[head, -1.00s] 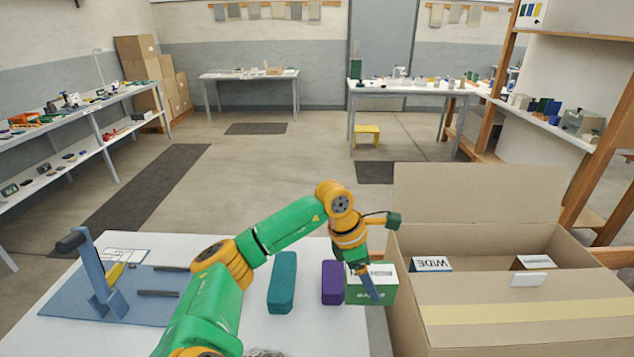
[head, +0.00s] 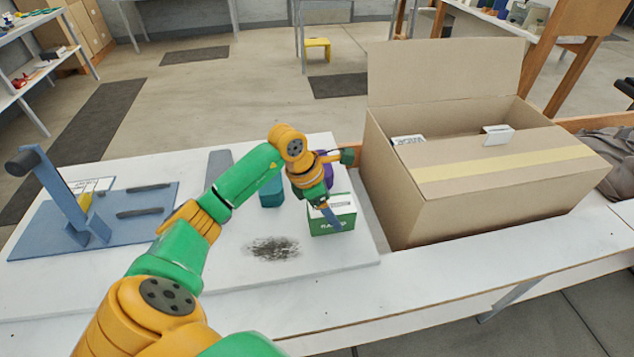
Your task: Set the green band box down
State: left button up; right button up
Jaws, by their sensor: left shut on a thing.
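The green band box (head: 345,224), green with a white top band and printed lettering, is at the right part of the white board (head: 330,258). My left gripper (head: 330,213) reaches it from above and is shut on it, with a blue-grey finger over its near face. I cannot tell whether the box's underside touches the board. Behind the gripper are a purple block (head: 325,160), partly hidden by my wrist, and a teal block (head: 271,191). My right gripper is out of view.
A large open cardboard box (head: 480,200) stands close on the right, with white-labelled boxes inside. A blue lever press (head: 75,210) stands on the left. A dark scuffed patch (head: 271,248) marks the board left of the green box.

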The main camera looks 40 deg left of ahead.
pick_arm(q)
jog(key=shift+s+d+f, duration=0.15)
jog(key=shift+f, duration=0.65)
jog(key=shift+s+a+r, duration=0.3)
jog(key=shift+s+a, duration=0.05)
jog(key=shift+a, duration=0.05)
jog(key=shift+f, duration=0.1)
jog(key=o, duration=1.4)
jog(key=shift+w+d, duration=0.2)
jog(key=shift+o, duration=0.2)
jog(key=v, duration=1.2)
jog(key=shift+b, duration=0.35)
jog(key=shift+s, duration=0.1)
